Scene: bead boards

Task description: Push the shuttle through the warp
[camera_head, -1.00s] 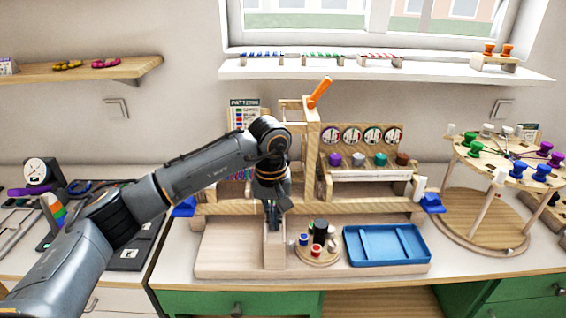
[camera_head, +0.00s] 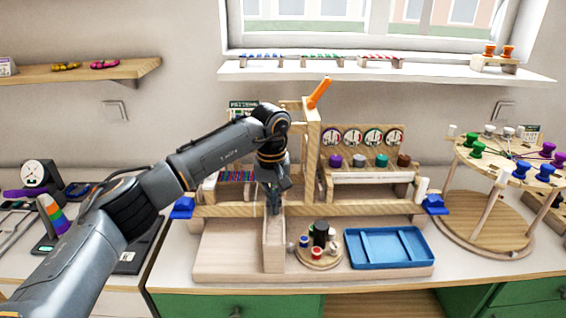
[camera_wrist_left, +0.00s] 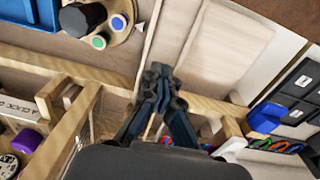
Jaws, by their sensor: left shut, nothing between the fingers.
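The wooden loom frame (camera_head: 350,209) stands on the table with coloured warp strands (camera_head: 238,176) at its left, partly behind my arm. My left gripper (camera_head: 274,210) points down over the far end of a narrow wooden channel (camera_head: 274,258) in front of the frame. In the left wrist view, its fingertips (camera_wrist_left: 157,72) are together with nothing between them, beside the channel (camera_wrist_left: 190,45). Coloured strands (camera_wrist_left: 275,145) show at the lower right there. I cannot make out a shuttle. My right gripper is not in view.
A round stand with bobbins (camera_head: 318,258) sits close right of the channel, beside a blue tray (camera_head: 388,265). A round wooden rack with coloured spools (camera_head: 487,240) stands at the far right. A bare board (camera_head: 228,255) lies left of the channel.

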